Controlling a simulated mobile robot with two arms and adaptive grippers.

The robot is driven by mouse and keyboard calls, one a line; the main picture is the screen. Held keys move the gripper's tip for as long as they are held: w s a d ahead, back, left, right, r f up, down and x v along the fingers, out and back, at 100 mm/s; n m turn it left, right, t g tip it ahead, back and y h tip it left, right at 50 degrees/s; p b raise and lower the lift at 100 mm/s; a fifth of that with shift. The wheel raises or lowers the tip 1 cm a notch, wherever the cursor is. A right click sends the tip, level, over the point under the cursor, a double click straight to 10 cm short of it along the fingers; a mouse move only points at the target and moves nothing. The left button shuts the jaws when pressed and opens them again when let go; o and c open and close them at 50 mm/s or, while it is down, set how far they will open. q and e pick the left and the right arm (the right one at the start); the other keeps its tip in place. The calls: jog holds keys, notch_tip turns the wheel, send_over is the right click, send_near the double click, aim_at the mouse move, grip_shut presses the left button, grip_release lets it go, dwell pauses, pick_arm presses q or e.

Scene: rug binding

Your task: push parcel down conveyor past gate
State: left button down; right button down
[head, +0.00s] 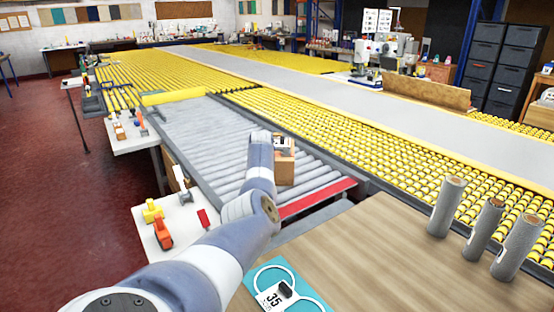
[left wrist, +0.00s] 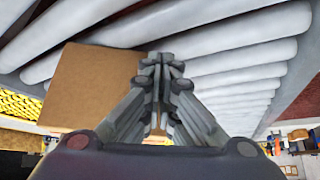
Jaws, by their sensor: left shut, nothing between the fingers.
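The parcel, a brown cardboard box (head: 286,170), sits on the grey roller conveyor (head: 195,125) near its front end. In the left wrist view the parcel (left wrist: 88,85) fills the area left of my fingers. My left gripper (left wrist: 162,62) is shut and empty, with its fingertips at the parcel's edge; I cannot tell whether they touch it. In the head view my left arm hides part of the parcel and the conveyor. A yellow bar (head: 172,96) crosses the conveyor's far end; I cannot tell whether it is the gate. My right gripper is out of view.
A red strip (head: 318,198) marks the conveyor's front end. Wide beds of yellow rollers (head: 370,145) lie to the right and beyond. A wooden table (head: 385,250) with grey rolls (head: 446,207) stands in front. The rollers beyond the parcel look clear.

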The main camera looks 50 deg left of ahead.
pick_arm(q)
jog(key=shift+s, duration=0.1)
jog(key=shift+s+a+p, duration=0.3)
jog(key=shift+s+a, duration=0.3)
jog(key=shift+a, duration=0.1)
jog(key=shift+s+a, duration=0.1)
jog(key=shift+s+a, duration=0.6)
dwell(0.6)
